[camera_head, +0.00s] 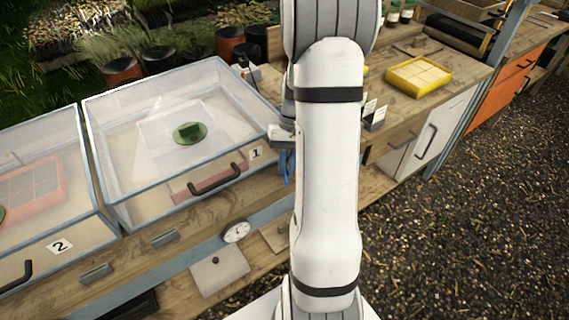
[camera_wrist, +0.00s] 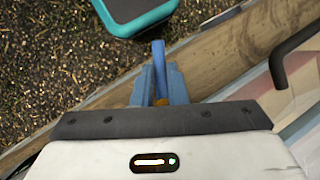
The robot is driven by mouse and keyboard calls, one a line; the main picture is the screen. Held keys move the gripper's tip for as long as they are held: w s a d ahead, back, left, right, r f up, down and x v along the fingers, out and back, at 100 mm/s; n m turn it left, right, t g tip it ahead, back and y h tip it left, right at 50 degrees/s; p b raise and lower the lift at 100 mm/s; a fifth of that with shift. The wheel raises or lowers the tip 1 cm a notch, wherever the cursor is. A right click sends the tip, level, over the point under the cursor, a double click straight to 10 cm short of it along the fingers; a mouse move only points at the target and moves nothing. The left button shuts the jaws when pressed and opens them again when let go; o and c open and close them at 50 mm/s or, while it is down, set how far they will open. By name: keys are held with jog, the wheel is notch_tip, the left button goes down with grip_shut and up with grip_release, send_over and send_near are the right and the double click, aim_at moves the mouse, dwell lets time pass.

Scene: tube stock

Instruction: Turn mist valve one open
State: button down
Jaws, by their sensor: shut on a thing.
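My gripper (camera_wrist: 160,82) has its two blue fingers shut around a slim blue lever (camera_wrist: 158,52), with a small brass-coloured part showing between them. The lever seems to be the handle of mist valve one, beside the bench's front wooden edge. In the head view my gripper (camera_head: 286,165) is mostly hidden behind my arm, at the front right corner of the clear case labelled 1 (camera_head: 190,140). The valve body is hidden, and I cannot tell how far the lever is turned.
Case 1 has a black front handle (camera_head: 215,180), which also shows close to the right of my fingers in the wrist view (camera_wrist: 288,55). Case 2 (camera_head: 45,215) stands at left. A yellow tray (camera_head: 418,77) lies on the bench at right. Gravel (camera_head: 460,210) is clear.

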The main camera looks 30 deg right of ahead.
jog(key=shift+d+n+g+h, duration=0.25)
jog(key=shift+n+h, duration=0.05)
jog(key=shift+n, duration=0.55)
jog(key=shift+d+n+g+h, duration=0.2)
jog(key=shift+d+n+h, duration=0.1)
jog(key=shift+n, duration=0.6)
jog(key=shift+d+n+g+h, duration=0.2)
jog(key=shift+n+g+h, duration=0.1)
jog(key=shift+n, duration=0.55)
jog(key=c, duration=1.5)
grip_release()
jog(key=shift+o, duration=0.2)
jog(key=v, duration=0.7)
jog(key=shift+r, duration=0.4)
jog(key=shift+w, duration=0.1)
